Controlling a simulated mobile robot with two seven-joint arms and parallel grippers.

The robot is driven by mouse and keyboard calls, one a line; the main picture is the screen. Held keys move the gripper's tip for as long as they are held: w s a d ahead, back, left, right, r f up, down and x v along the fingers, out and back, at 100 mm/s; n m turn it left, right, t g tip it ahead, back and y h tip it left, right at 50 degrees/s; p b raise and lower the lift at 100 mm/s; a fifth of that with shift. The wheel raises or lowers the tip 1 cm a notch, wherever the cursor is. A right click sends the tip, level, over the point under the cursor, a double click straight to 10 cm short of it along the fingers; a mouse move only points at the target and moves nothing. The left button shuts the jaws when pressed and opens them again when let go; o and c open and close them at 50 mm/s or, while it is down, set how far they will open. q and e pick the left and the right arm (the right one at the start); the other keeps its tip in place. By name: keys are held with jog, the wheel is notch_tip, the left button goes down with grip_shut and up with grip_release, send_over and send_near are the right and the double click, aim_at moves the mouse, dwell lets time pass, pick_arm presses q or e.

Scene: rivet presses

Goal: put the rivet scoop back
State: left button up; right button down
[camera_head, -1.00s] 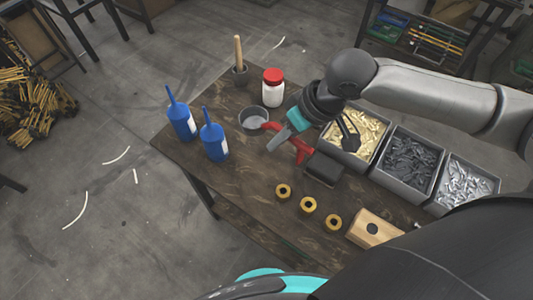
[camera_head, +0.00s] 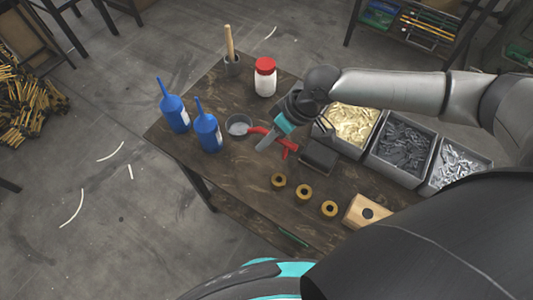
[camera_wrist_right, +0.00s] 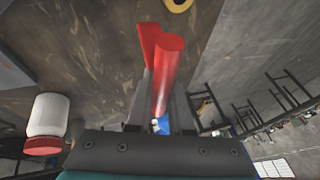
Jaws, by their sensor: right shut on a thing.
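My right gripper (camera_head: 268,140) is over the wooden table, just right of a round grey cup. It is shut on a red tool (camera_head: 285,143). The right wrist view shows a red rod-like handle (camera_wrist_right: 170,62) between the two grey fingers. A second, flatter red part (camera_wrist_right: 149,42) shows beside it. Wrist and fingers hide part of the tool in the head view. No scoop bowl can be made out, so I cannot tell whether this is the rivet scoop. My left gripper is not in view.
The grey cup (camera_head: 238,126) and a red-lidded white jar (camera_head: 265,78) stand close by. Blue bottles (camera_head: 207,133) are left. A dark block (camera_head: 319,156), brass rings (camera_head: 304,192) and rivet bins (camera_head: 402,148) are right. The front-left table is clear.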

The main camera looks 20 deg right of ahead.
jog(key=shift+f+b, duration=0.6)
jog(key=shift+f, duration=2.5)
jog(key=c, duration=0.8)
grip_release()
jog(key=shift+f, duration=0.1)
jog(key=p+v, duration=0.2)
jog(key=v, duration=1)
